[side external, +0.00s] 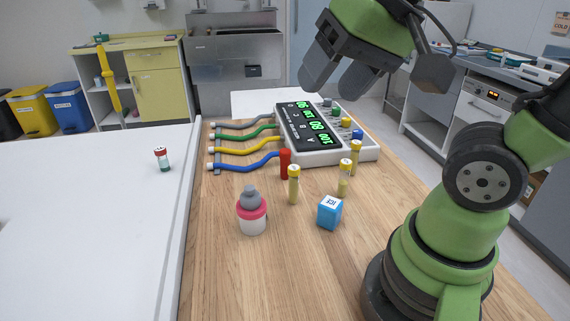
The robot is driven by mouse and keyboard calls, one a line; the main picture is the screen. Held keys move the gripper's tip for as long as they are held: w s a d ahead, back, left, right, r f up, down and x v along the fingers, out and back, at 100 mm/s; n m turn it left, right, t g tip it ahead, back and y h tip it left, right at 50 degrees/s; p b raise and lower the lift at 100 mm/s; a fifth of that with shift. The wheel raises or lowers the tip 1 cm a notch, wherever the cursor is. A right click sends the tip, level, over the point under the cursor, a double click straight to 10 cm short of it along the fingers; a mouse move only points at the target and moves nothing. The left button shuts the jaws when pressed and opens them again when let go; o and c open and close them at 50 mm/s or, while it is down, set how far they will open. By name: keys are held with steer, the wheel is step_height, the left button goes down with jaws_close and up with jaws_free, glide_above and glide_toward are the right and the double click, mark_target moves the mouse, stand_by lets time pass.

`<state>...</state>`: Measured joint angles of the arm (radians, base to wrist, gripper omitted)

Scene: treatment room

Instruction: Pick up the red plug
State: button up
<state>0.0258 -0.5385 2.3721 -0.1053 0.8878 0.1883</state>
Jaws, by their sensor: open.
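The red plug (285,163) is a small upright red cylinder on the wooden table, at the near left corner of a white monitor box (325,156) with green digits. The right end of a blue cable (245,164) comes up to it; I cannot tell whether they are joined. My gripper (331,90) is open and empty, high above the box, well above and to the right of the plug.
Yellow-capped tubes (293,185) stand right of the plug. A blue ICE cube (330,212) and a pink-and-grey bottle (251,212) stand nearer. Green, yellow and grey cables lie left of the box. A red-capped vial (162,158) stands on the white surface. The near wood is clear.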

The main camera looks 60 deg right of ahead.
steer(key=w+d+f+m+g+h, duration=0.25)
steer(key=w+d+m, duration=0.2)
steer(key=w, duration=0.45)
steer(key=m+g+h, duration=0.2)
steer(key=m+g, duration=0.1)
steer(key=m, duration=0.1)
glide_toward(284, 159)
steer(key=shift+m+h, duration=0.35)
steer(key=shift+m, duration=0.4)
steer(key=x, duration=0.6)
steer(key=shift+w+f, duration=0.25)
steer(key=shift+w, duration=0.1)
steer(key=x, duration=0.5)
steer(key=shift+s+d+f, duration=0.1)
steer(key=shift+d+f, duration=0.15)
steer(key=shift+f, duration=0.05)
steer(key=shift+c, duration=0.4)
steer(key=c, duration=0.9)
